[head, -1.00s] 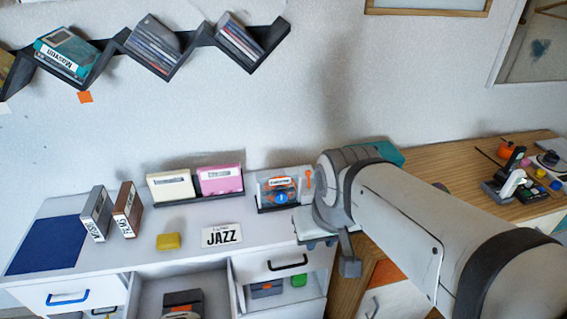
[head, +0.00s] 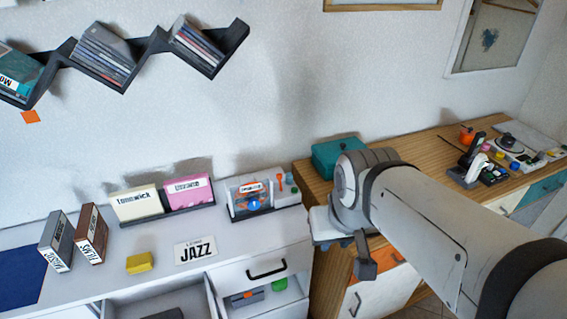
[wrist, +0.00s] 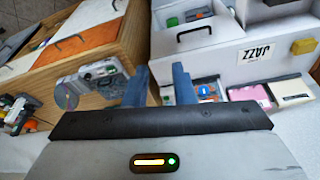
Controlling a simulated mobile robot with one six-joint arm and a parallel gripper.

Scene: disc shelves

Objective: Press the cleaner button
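A silver device with a green round button (wrist: 110,70) lies on the wooden desk in the wrist view, with a shiny disc at its left end. It looks like the cleaner, though no label can be read. In the head view it does not show, and my arm covers that part of the desk. My gripper (wrist: 158,85) shows two blue fingers standing apart with nothing between them; the device is just left of the fingers, apart from them. In the head view my gripper (head: 338,242) is above the gap between white cabinet and desk, its fingers mostly hidden.
The white cabinet (head: 105,262) holds a rack with a blue-marked case (head: 250,197), cream and pink cases, a yellow block (head: 140,262) and a JAZZ sign (head: 196,250). A teal box (head: 335,155) and joystick gear (head: 480,165) stand on the wooden desk (head: 415,140).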

